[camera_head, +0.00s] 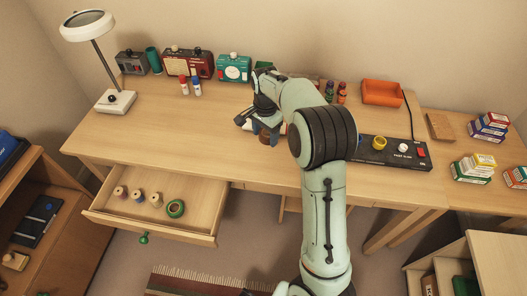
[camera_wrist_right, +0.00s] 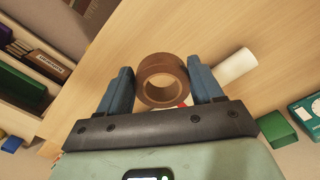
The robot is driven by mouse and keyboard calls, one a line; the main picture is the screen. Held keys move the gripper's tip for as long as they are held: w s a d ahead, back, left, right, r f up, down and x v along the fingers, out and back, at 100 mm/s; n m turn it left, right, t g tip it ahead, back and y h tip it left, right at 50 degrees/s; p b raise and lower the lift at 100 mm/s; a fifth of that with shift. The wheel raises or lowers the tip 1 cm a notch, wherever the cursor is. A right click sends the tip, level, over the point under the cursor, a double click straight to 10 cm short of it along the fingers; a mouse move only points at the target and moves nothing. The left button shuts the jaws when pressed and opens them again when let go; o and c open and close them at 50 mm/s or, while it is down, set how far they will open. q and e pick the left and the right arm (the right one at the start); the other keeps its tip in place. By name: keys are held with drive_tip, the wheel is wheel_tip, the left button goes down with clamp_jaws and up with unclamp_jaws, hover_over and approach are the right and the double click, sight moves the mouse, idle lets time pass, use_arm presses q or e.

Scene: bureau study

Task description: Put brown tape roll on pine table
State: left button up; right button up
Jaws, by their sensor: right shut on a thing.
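The brown tape roll (camera_wrist_right: 162,81) is between the two blue fingers of my right gripper (camera_wrist_right: 162,88) in the wrist view, with its hole facing the camera. The right gripper is shut on it. In the head view the brown tape roll (camera_head: 265,138) shows in small part below my right gripper (camera_head: 260,131), over the front middle of the pine table (camera_head: 195,125). The arm hides part of this area. I cannot tell whether the roll touches the tabletop. My left gripper is in neither view.
A white cylinder (camera_wrist_right: 236,66) lies close to the right finger. A black power strip (camera_head: 385,150) lies right of my arm. An open drawer (camera_head: 150,226) with several rolls juts out below the table. A lamp (camera_head: 115,101) stands at left. The tabletop left of the gripper is clear.

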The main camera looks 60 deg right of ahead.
sight(265, 162)
wheel_tip(265, 162, down, 12)
drive_tip(key=shift+f+b, duration=0.1)
drive_tip(key=shift+b, duration=0.5)
drive_tip(key=shift+f, duration=0.15)
drive_tip(key=o, duration=1)
drive_tip(key=shift+o, duration=0.2)
wheel_tip(265, 162, up, 12)
drive_tip(key=p, duration=0.1)
drive_tip(key=shift+r, duration=0.25)
